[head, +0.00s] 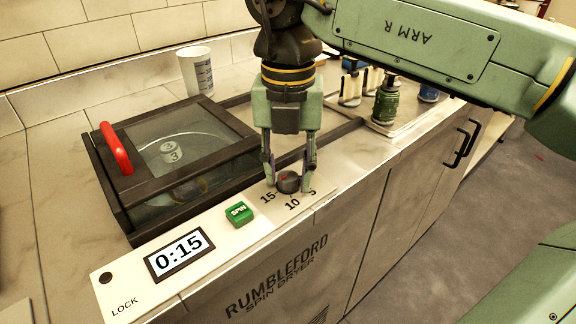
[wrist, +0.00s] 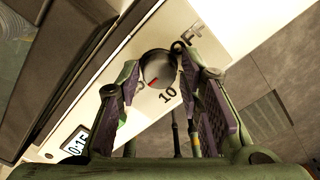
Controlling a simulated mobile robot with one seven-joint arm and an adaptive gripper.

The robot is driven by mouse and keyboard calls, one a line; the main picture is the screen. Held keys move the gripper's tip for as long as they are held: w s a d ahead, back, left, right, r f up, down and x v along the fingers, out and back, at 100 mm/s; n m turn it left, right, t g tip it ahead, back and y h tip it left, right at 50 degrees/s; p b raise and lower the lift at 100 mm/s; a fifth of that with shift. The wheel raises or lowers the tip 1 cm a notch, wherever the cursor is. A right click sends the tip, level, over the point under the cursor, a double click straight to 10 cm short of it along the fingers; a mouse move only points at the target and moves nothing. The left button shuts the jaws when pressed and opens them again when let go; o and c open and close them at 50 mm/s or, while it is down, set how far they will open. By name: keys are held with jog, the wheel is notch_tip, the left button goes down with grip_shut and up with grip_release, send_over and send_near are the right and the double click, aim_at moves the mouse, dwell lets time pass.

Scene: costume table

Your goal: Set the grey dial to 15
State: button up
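The grey dial (head: 288,183) sits on the white control panel of the spin dryer, with labels 15, 10 and 5 around it. In the wrist view the dial (wrist: 159,68) shows a red mark at its lower left, towards a partly hidden label beside the left finger. The display (head: 180,252) reads 0:15. My gripper (head: 289,187) points down with one finger on each side of the dial. Narrow gaps seem to show between the fingers and the dial, so it looks open around it.
A green SPIN button (head: 239,212) lies left of the dial. The glass lid (head: 178,150) with a red handle (head: 116,148) is behind it. A white cup (head: 196,72) stands at the back, and a tray with bottles (head: 386,100) is at the right.

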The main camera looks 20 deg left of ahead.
aim_at(288, 175)
notch_tip(288, 175, up, 8)
jog(key=shift+f, duration=0.25)
dwell(0.4)
